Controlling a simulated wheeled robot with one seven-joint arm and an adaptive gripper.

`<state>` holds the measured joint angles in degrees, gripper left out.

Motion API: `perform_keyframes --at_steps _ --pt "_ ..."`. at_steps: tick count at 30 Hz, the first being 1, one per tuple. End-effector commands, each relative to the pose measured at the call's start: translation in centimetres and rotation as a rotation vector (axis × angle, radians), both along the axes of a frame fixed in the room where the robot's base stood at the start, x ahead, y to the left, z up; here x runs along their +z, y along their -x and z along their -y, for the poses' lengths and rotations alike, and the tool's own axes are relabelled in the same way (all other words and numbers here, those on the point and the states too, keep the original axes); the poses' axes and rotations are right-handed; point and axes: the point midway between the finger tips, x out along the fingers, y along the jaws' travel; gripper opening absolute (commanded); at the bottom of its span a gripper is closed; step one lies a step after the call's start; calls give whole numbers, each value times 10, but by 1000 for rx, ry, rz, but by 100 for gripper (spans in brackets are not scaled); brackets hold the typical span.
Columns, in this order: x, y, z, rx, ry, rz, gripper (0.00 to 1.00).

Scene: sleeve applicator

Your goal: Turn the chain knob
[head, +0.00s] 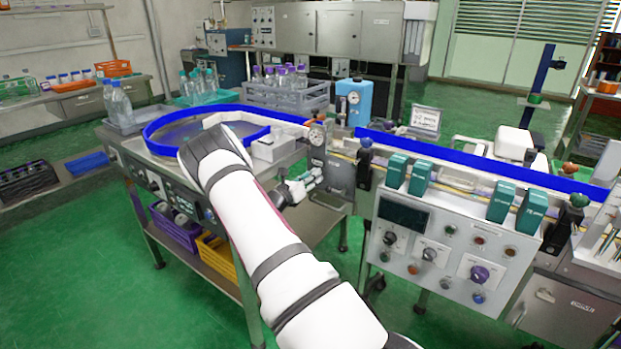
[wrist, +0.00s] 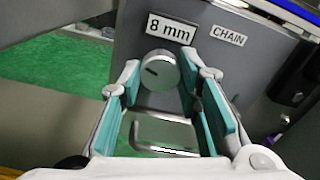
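The chain knob (wrist: 160,70) is a round grey metal knob with a dark mark on its face. In the wrist view it sits on a dark grey panel, below an "8 mm" label (wrist: 171,28) and left of a "CHAIN" label (wrist: 228,36). My gripper (wrist: 166,82) is open, its teal-padded fingers on either side of the knob in the picture. Contact and depth are unclear. In the head view my gripper (head: 308,181) is beside the machine's side face, and I cannot make out the knob there.
A control panel (head: 420,272) with knobs and buttons stands right of my arm. A blue-railed conveyor (head: 480,165) runs above and behind it. A round table with a blue rim (head: 165,122) is at left. Green floor (head: 110,270) is clear at lower left.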

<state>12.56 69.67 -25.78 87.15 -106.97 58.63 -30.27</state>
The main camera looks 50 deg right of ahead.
Motion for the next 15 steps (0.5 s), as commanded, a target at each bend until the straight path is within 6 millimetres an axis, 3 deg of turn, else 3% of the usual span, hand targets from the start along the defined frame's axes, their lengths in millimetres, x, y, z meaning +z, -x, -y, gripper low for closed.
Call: perform_keyframes --at_steps 15 --pt "0 0 -1 2 -11 151 3"
